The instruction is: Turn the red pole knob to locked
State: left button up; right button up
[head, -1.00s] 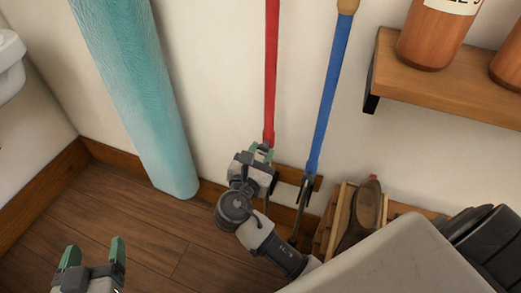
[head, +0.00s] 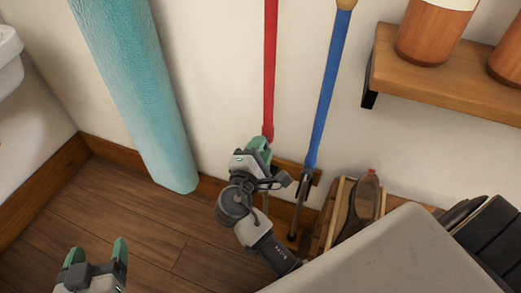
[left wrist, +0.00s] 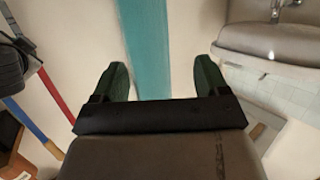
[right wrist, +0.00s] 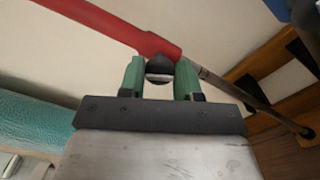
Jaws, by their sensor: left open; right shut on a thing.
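The red pole (head: 270,70) stands against the wall, its lower red end (right wrist: 160,44) just beside my right gripper. A dark round knob (right wrist: 159,66) with a pale band sits at that end, between the fingers of my right gripper (right wrist: 160,76). These fingers are shut on it. My left gripper (head: 98,250) is open and empty at the lower left, away from the pole. Its spread fingers also show in the left wrist view (left wrist: 160,78).
A blue pole (head: 325,100) stands just right of the red one. A teal roll (head: 140,100) leans on the wall to the left. A wooden shelf (head: 450,88) with bottles is at upper right. Brown shoes (head: 365,205) lie below it. The wooden floor (head: 130,215) is clear at left.

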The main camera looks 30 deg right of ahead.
pick_arm(q)
notch_tip(320, 180, up, 8)
jog(key=d+t+h+b, duration=0.1)
jog(key=t+h+b, duration=0.1)
jog(key=t, duration=0.5)
jog(key=shift+w+d+h, duration=0.15)
jog(key=shift+d+h, duration=0.15)
pick_arm(e)
jog(key=shift+m, duration=2.6)
pick_arm(q)
jog(key=shift+r, duration=0.1)
pick_arm(e)
jog(key=o, duration=0.9)
